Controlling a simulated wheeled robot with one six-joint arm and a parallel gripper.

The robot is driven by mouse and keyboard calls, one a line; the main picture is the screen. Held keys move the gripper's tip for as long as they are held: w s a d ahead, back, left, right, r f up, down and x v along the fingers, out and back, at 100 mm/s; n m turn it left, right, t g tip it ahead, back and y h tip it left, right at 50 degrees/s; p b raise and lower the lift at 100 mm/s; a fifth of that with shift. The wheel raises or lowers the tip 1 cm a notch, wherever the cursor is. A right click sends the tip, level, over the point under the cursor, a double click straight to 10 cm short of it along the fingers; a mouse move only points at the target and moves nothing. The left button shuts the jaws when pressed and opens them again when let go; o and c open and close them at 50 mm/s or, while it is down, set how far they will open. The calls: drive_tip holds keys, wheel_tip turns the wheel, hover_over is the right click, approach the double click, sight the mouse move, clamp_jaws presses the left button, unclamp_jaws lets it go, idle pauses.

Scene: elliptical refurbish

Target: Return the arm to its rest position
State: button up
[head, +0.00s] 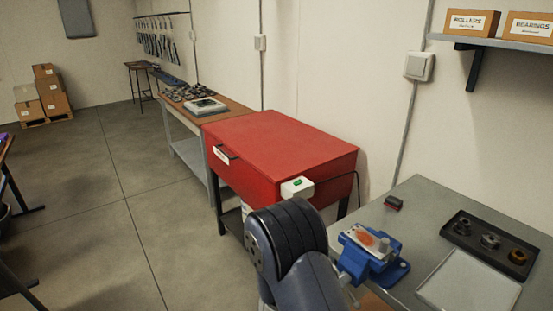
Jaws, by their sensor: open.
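My arm (290,245) rises from the bottom middle of the head view as a dark grey, rounded link. My gripper is not in view. To the right of the arm, a blue vise (384,268) stands on the grey workbench. A pale metal part with an orange-red patch (366,240) sits at the top of the vise. The arm hides part of the floor and the bench's near left corner.
A red cabinet (285,150) stands behind my arm. Open floor (100,230) lies left.

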drive_tip(key=m+b, duration=0.6)
drive_tip(key=b, duration=0.1)
drive_tip(key=m+b, duration=0.6)
drive_tip(key=b, duration=0.1)
drive_tip(key=shift+w+f+b, duration=0.15)
drive_tip(key=shift+b, duration=0.25)
drive_tip(key=shift+m, duration=0.3)
